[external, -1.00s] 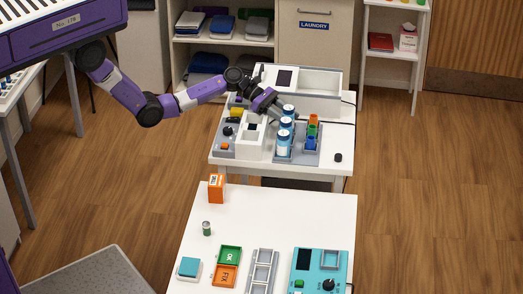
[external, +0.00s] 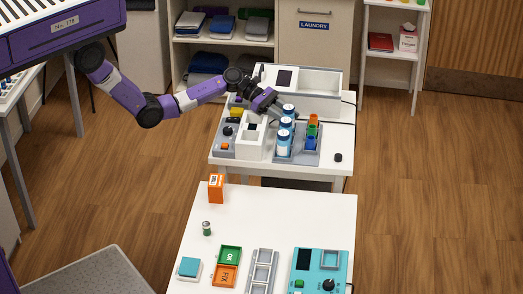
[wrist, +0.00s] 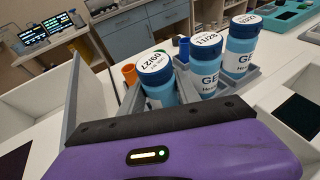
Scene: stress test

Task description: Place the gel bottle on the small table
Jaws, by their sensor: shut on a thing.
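My gripper (external: 280,110) reaches in from the left and is shut on the farthest gel bottle (external: 289,113), which is upright and level with the row. In the wrist view, the dated lids and "GE" labels of the bottles show beyond my purple gripper body, with the leftmost bottle (wrist: 158,78) closest.
Green, orange and blue bins (external: 312,132) stand right of the bottles. A white box (external: 250,138) is at their left and a long white tray (external: 318,92) behind. The nearer white table (external: 290,215) holds an orange box (external: 216,188), a small green can (external: 206,228) and a teal device (external: 320,270); its middle is clear.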

